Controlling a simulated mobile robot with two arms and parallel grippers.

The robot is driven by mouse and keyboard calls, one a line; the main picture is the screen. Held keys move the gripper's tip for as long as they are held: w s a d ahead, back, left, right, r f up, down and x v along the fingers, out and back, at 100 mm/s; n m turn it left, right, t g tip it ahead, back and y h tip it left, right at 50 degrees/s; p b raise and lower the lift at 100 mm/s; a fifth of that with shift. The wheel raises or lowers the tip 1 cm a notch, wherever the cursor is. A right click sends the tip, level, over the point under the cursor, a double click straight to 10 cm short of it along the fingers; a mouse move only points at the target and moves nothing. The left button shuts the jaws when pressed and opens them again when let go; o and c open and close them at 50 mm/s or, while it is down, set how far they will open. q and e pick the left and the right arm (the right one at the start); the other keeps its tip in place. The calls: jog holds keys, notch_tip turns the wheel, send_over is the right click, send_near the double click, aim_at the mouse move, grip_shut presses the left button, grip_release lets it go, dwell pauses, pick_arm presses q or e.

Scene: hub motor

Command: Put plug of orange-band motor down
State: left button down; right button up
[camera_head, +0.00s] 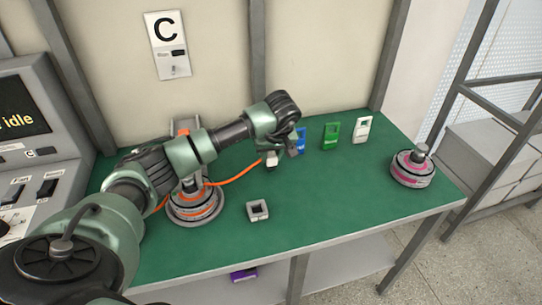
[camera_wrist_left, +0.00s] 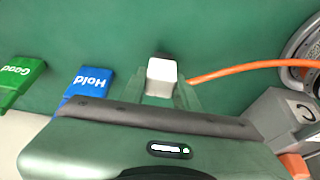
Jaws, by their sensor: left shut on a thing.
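The orange-band motor (camera_head: 193,207) stands on the green table at the left, partly hidden behind my left arm. Its orange cable (camera_head: 237,173) runs right to a pale plug (camera_head: 271,159). My left gripper (camera_head: 281,152) is shut on the plug over the back middle of the table. In the left wrist view the white plug (camera_wrist_left: 162,74) sits between the fingers, with the orange cable (camera_wrist_left: 240,71) leaving to the right. Whether the plug touches the table is hard to tell. My right gripper is not in view.
A grey square socket block (camera_head: 257,211) lies in front of the plug. A pink-band motor (camera_head: 412,170) stands at the right. The table's front right is clear.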

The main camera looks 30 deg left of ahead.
pick_arm(q)
jog(key=shift+f, duration=0.3)
jog(key=shift+f, duration=0.2)
jog(key=c, duration=1.1)
grip_release()
jog(key=shift+o, duration=0.2)
jog(key=shift+r, duration=0.15)
jog(key=v, duration=1.2)
jog(key=shift+b, duration=0.4)
jog(key=shift+r, duration=0.1)
